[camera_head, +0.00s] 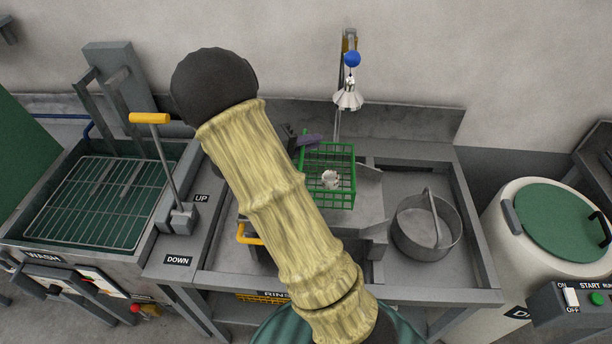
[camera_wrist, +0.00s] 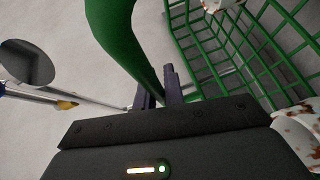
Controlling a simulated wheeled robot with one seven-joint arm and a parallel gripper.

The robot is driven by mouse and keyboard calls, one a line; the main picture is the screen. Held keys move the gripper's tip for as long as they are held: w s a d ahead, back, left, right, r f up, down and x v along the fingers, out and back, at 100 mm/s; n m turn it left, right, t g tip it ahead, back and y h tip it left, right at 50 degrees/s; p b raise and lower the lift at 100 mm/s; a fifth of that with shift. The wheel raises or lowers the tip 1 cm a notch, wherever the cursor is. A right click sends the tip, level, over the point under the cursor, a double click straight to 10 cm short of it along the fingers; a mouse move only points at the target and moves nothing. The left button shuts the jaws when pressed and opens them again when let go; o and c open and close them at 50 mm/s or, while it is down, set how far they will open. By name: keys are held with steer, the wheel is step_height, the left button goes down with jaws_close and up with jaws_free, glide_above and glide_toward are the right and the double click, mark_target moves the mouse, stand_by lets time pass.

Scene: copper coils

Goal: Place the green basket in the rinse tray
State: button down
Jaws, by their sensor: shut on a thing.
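The green basket (camera_head: 341,194) is a wire basket with a white piece inside, at the rear middle of the rinse station in the head view. In the wrist view its wire wall (camera_wrist: 205,58) is at the right and its thick green handle (camera_wrist: 128,42) runs down to the fingers. My gripper (camera_head: 306,143) is at the basket's rear left, largely hidden by my arm; in the wrist view my gripper (camera_wrist: 160,88) is shut on the handle. The rinse tray (camera_head: 222,280) is a grey metal basin, partly hidden by my arm. I cannot tell whether the basket touches its bottom.
A grey pot (camera_head: 408,238) with a hoop handle stands in the right part of the station. A spray head (camera_head: 348,98) hangs behind the basket. The wash tank (camera_head: 50,252) with a wire rack is at left; a white drum (camera_head: 505,225) is at right.

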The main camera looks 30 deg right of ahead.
mark_target(309, 173)
steer(key=shift+f, duration=1.6)
steer(key=shift+f, duration=2.05)
steer(key=c, duration=1.5)
jaws_free()
steer(key=shift+f, duration=0.1)
